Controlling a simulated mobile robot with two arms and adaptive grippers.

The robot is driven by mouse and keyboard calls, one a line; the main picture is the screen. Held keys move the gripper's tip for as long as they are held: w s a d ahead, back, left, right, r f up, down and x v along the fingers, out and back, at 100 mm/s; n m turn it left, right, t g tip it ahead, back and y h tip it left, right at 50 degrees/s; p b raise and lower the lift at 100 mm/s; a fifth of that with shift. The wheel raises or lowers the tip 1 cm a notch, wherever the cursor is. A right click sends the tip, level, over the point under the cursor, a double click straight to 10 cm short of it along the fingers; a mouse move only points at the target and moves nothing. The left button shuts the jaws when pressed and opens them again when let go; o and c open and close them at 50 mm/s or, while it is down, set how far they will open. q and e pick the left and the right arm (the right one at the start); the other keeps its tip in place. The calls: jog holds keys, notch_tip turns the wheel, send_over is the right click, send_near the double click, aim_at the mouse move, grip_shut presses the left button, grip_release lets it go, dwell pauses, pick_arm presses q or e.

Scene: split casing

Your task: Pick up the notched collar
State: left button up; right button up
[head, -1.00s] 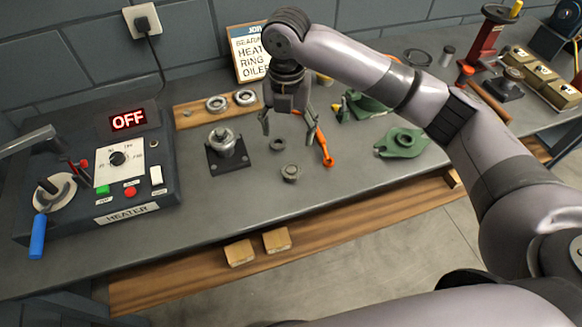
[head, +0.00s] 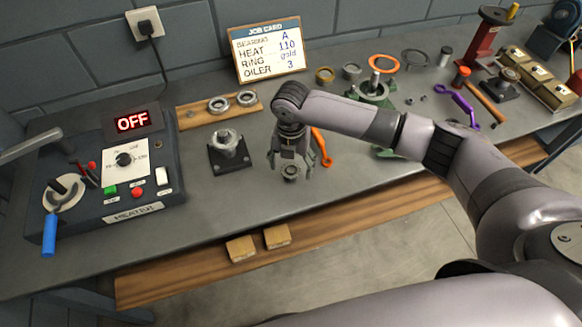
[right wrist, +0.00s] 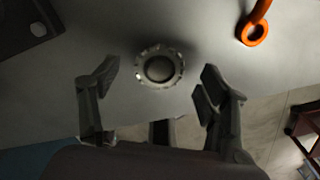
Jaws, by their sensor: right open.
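The notched collar (head: 290,172) is a small grey metal ring with notches around its rim, lying flat on the grey bench. In the right wrist view the collar (right wrist: 159,67) shows whole, with a dark centre. My right gripper (head: 299,164) is open above the collar, pointing down. In the right wrist view my right gripper's fingers (right wrist: 161,80) stand apart on either side of the collar, and neither appears to touch it. My left gripper is out of view.
An orange wrench (head: 322,147) lies just right of the gripper. A black base with a metal post (head: 229,150) stands to the left, beyond it the heater box (head: 115,180). A wooden rack with rings (head: 200,112) lies behind. The bench's front edge is close.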

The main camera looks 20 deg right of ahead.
jog(key=shift+f, duration=0.2)
dwell(0.6)
jog(key=shift+c, duration=0.5)
jog(key=c, duration=1)
